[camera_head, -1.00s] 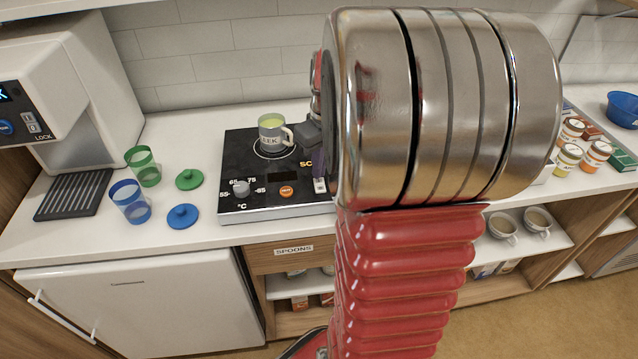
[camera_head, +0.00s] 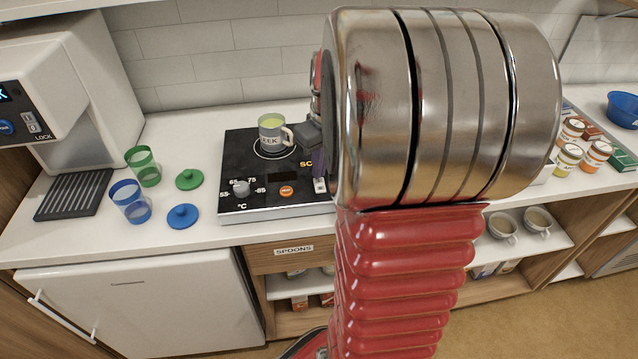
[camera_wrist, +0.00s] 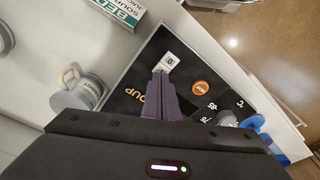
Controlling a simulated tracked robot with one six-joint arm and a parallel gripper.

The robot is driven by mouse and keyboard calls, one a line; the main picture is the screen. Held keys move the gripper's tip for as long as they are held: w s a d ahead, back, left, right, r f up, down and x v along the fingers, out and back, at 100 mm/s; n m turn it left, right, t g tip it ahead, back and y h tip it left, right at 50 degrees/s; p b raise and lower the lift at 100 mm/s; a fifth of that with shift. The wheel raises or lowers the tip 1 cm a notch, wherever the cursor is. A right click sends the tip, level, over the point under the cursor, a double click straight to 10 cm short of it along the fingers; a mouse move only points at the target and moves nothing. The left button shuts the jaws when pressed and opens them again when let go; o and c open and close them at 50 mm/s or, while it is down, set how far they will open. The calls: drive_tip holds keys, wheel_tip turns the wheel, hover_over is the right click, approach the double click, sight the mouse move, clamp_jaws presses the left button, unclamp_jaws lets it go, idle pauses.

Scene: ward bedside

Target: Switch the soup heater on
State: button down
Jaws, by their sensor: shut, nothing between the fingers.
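The soup heater (camera_head: 240,206) is a flat black-topped plate with a pale front edge on the counter. A mug marked LEEK (camera_head: 271,134) with green soup stands on its ring. A small white rocker switch (camera_head: 321,186) sits at its front right corner; it also shows in the wrist view (camera_wrist: 169,62) with a 0 mark. My gripper (camera_head: 318,176) points down at this corner, its purple fingers shut and empty. In the wrist view the fingertips (camera_wrist: 161,75) are at the switch's near end; I cannot tell whether they touch it. The heater's display (camera_head: 91,178) is absent of visible digits.
On the heater are a grey dial (camera_head: 241,188) and an orange button (camera_head: 287,191). Blue and green cups (camera_head: 131,203) with lids stand left. In the wrist view a grey mug (camera_wrist: 72,98) and a soup box (camera_wrist: 121,10) stand beside the heater. My arm hides the counter's middle.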

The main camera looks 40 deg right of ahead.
sight(319, 181)
drive_tip(key=shift+f, duration=0.65)
idle(0.5)
drive_tip(key=shift+r, duration=0.1)
wheel_tip(319, 181, up, 7)
idle(1.2)
idle(0.5)
